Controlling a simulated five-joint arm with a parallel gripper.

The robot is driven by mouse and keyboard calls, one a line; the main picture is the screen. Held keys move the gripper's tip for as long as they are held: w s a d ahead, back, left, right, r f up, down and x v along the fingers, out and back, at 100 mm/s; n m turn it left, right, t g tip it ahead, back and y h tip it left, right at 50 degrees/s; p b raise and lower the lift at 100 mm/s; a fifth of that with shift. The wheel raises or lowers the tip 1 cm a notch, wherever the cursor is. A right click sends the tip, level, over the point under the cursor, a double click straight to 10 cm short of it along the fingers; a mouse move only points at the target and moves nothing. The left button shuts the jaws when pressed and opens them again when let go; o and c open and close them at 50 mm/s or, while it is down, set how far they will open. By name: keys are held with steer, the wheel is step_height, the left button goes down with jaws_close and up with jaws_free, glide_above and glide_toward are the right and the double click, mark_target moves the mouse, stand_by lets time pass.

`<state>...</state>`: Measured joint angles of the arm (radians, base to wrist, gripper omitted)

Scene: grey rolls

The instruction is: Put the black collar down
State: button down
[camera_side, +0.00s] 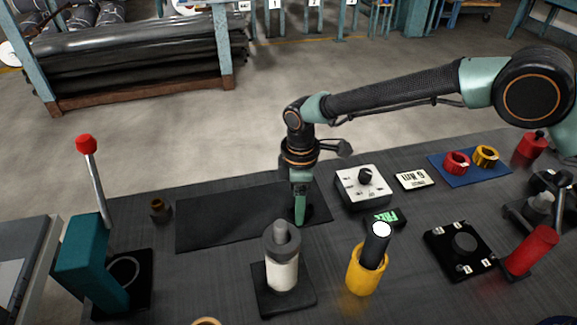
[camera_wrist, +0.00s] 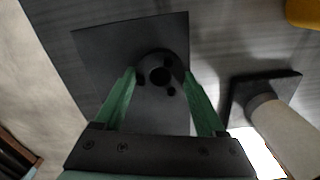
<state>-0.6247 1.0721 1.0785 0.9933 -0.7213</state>
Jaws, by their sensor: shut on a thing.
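The black collar (camera_wrist: 145,75) is a dark ring with a round hole, seen between my green fingers in the wrist view. My gripper (camera_wrist: 160,82) is shut on it, a finger at either side. In the side view my gripper (camera_side: 299,212) points straight down over the right part of the black mat (camera_side: 225,218). The collar does not stand out against the dark mat there. The mat also shows beneath the collar in the wrist view (camera_wrist: 95,45). I cannot tell whether the collar touches it.
A cream-bodied post on a black base (camera_side: 282,272) stands in front of the mat. A yellow cup with a black cylinder (camera_side: 365,275) is right of it. A white dial box (camera_side: 361,188) is close right of my gripper. A red-knobbed lever (camera_side: 88,146) stands left. The mat's left part is bare.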

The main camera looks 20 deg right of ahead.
jaws_free()
steer(key=shift+f, duration=0.1)
step_height(320, 180, up, 12)
steer(key=d+r+m+t, duration=0.1)
steer(key=d+r+m, duration=0.3)
steer(key=d+r, duration=0.55)
steer(key=s+d+r+m+t, duration=0.2)
steer(key=s+d+r+m, duration=0.15)
steer(key=d, duration=0.45)
steer(key=s+d+r+m+t, duration=0.1)
steer(key=s+d+r+m, duration=0.1)
steer(key=s+d+m, duration=0.45)
steer(key=s+d+f+m+t, duration=0.1)
steer(key=s+d+f, duration=0.1)
steer(key=s+d, duration=0.3)
steer(key=d, duration=0.2)
steer(key=shift+s+d+f+t, duration=0.25)
steer(key=shift+s+d+t, duration=0.05)
steer(key=shift+d, duration=0.1)
